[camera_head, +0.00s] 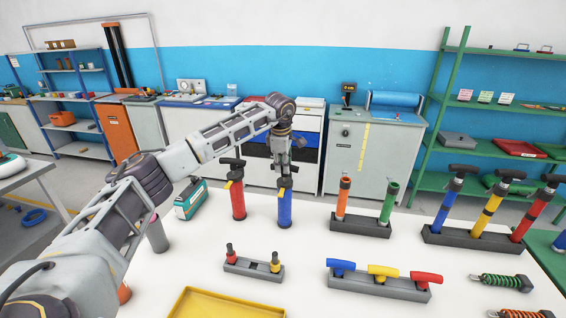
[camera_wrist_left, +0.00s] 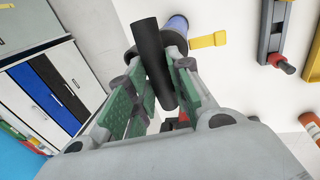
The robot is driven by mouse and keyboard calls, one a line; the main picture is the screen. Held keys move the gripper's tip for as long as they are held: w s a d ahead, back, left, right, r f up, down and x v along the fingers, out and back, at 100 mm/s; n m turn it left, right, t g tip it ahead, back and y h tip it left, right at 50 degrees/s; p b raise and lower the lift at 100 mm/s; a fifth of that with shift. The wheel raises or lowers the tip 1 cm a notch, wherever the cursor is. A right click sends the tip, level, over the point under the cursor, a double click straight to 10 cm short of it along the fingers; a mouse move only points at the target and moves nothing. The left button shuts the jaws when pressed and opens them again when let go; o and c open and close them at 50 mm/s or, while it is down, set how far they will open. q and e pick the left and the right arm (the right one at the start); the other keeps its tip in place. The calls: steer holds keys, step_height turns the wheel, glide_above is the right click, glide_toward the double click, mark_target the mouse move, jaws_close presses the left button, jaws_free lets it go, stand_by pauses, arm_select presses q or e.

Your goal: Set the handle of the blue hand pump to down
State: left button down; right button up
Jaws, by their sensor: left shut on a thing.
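The blue hand pump (camera_head: 285,210) stands upright on the white table, beside a red hand pump (camera_head: 238,203). My left gripper (camera_head: 293,172) is over the blue pump's top, reaching down from above. In the left wrist view its green-padded fingers are shut on the black handle bar (camera_wrist_left: 149,45). The blue pump body (camera_wrist_left: 178,24) and its yellow side part (camera_wrist_left: 208,41) show just behind the bar. The handle sits close above the body; my fingers partly hide the rod. My right gripper is not in view.
A rack with an orange and a green tube (camera_head: 361,226) stands right of the pump. A rack of tall pumps (camera_head: 478,240) stands farther right. A small rack (camera_head: 253,267) and a yellow tray (camera_head: 225,305) lie in front. A teal box (camera_head: 190,201) is left.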

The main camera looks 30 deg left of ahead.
mark_target(282, 184)
arm_select(q)
steer(key=c, duration=1.7)
jaws_free()
steer(key=shift+f, duration=0.3)
steer(key=shift+o, duration=2.1)
steer(key=shift+w, duration=0.1)
steer(key=shift+r, duration=0.7)
steer(key=v, duration=1)
steer(key=shift+r, duration=0.3)
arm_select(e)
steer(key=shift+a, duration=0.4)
arm_select(q)
steer(key=shift+f, duration=0.1)
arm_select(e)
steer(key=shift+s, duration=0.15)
